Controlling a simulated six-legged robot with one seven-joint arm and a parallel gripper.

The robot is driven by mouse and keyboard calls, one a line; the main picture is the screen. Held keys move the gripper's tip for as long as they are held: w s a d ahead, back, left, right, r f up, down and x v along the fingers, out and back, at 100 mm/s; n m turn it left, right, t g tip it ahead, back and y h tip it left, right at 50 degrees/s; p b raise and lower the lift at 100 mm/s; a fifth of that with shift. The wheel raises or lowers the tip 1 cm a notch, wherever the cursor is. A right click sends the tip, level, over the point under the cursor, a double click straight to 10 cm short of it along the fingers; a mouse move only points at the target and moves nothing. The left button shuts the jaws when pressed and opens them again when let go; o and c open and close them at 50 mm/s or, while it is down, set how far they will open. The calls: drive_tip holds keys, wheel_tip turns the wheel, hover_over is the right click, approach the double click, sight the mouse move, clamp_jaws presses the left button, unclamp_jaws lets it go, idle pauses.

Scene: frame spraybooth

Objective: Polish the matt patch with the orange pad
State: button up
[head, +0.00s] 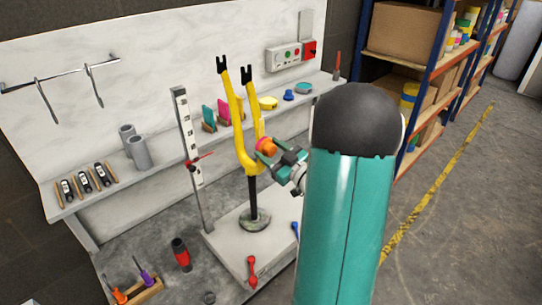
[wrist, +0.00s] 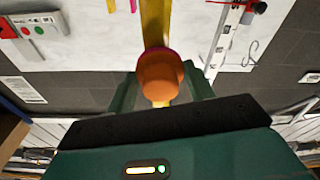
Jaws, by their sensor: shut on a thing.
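The orange pad (head: 267,146) is a short round piece held in my gripper (head: 281,154), whose jaws are shut on it. In the wrist view the orange pad (wrist: 158,76) sits between the two green fingers (wrist: 165,90). The yellow fork-shaped frame (head: 242,135) stands upright on a black post over a round base. The pad is right at the frame's right-hand tube; I cannot tell whether it touches. The yellow tube (wrist: 155,22) runs behind the pad in the wrist view. The matt patch cannot be made out; the pad and gripper may cover it.
A ruled upright with a red pointer (head: 193,163) stands just left of the frame. A white block (head: 225,232) lies under the stand. A shelf (head: 160,165) behind carries grey cups and coloured pads. A red-black tool (head: 181,254) stands at the front left. Shelving (head: 430,70) is at the right.

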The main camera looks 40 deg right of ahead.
drive_tip(key=shift+r, duration=0.9)
drive_tip(key=shift+w+f, duration=0.2)
drive_tip(key=shift+f, duration=1.9)
drive_tip(key=shift+c, duration=0.4)
drive_tip(key=shift+a, duration=0.1)
drive_tip(key=shift+s, duration=0.15)
drive_tip(key=shift+s+d+r, duration=0.1)
drive_tip(key=shift+s, duration=1.35)
drive_tip(key=shift+s+d, duration=0.1)
drive_tip(key=shift+s, duration=1.35)
drive_tip(key=shift+s, duration=1.5)
